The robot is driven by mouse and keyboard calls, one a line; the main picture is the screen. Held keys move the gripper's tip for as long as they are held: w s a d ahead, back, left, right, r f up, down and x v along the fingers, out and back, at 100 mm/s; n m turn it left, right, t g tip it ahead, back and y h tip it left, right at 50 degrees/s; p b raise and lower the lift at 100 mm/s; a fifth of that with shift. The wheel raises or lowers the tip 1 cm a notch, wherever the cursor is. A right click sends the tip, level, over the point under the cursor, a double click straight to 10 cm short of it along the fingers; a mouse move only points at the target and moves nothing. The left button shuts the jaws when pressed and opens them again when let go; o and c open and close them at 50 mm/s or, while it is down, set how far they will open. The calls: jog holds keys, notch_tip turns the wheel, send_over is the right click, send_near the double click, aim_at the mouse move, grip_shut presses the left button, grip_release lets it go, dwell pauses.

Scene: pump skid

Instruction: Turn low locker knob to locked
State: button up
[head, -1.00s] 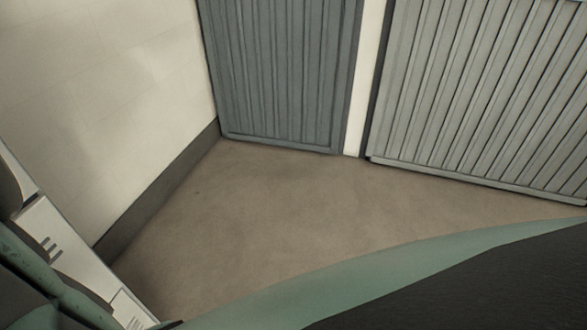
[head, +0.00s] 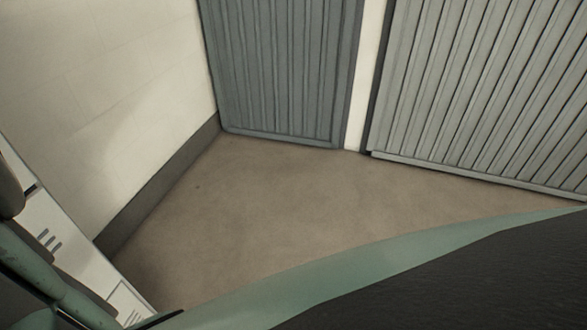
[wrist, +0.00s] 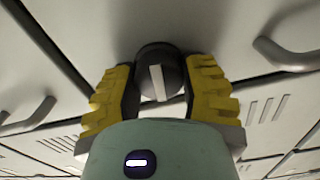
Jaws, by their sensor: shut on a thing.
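In the wrist view, a dark round knob (wrist: 152,62) with a pale bar mark sits on a light locker door (wrist: 190,22). The pale mark runs nearly up and down in the picture, with a slight tilt. My gripper (wrist: 160,85), with yellow and black fingers, is shut on the knob, one finger on each side. The knob's lower part is hidden between the fingers and behind my gripper's body. In the head view, a white locker front with slots (head: 48,240) shows at the lower left, partly covered by my arm. The knob and gripper do not show there.
Curved handles stand out from the doors to the right (wrist: 290,57) and left (wrist: 30,118) of my gripper. In the head view, the brown floor (head: 260,210) is clear up to the pale wall (head: 110,80) and grey ribbed doors (head: 285,75).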

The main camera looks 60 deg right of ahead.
jog(key=shift+f+n, duration=0.2)
jog(key=shift+n, duration=0.6)
jog(key=o, duration=1.2)
jog(key=shift+r, duration=0.15)
jog(key=shift+o, duration=0.2)
jog(key=shift+r, duration=0.1)
